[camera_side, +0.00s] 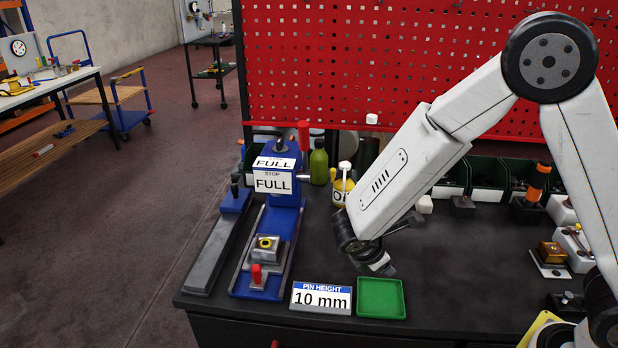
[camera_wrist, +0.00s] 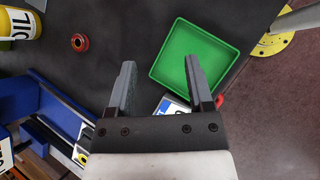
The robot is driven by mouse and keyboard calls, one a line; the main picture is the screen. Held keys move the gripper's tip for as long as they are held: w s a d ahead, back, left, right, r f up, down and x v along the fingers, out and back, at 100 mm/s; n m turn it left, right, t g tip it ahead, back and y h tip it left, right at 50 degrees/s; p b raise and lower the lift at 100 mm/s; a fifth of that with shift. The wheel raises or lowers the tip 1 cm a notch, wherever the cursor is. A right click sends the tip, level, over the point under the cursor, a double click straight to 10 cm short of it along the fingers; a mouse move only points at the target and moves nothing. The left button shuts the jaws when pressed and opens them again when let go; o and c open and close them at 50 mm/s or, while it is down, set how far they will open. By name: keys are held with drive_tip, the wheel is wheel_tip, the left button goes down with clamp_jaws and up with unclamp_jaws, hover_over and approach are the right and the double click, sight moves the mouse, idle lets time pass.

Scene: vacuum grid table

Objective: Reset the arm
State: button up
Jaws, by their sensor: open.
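My gripper (camera_wrist: 158,85) is open and empty in the wrist view, its two fingers apart above the dark bench. In the side view my gripper shows only in part, low at the end of my arm, above the bench behind the green tray (camera_side: 381,298). The tray is empty and also shows in the wrist view (camera_wrist: 195,55), beyond the fingertips. My arm is bent, with its forearm slanting down to the left.
A blue press (camera_side: 272,190) with "FULL" signs stands left of my gripper. A "10 mm" sign (camera_side: 321,297) stands beside the tray. A yellow oil can (camera_side: 342,190) and green bottle (camera_side: 319,165) stand behind. Dark bins (camera_side: 489,177) line the red pegboard (camera_side: 400,60).

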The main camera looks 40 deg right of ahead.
drive_tip(key=s+d+r+m+t+y, duration=0.2)
drive_tip(key=s+r+m+y, duration=0.2)
drive_tip(key=m, duration=1.1)
drive_tip(key=s+y, duration=0.3)
drive_tip(key=shift+d+r+y, duration=0.25)
drive_tip(key=shift+d+y, duration=0.05)
idle(0.4)
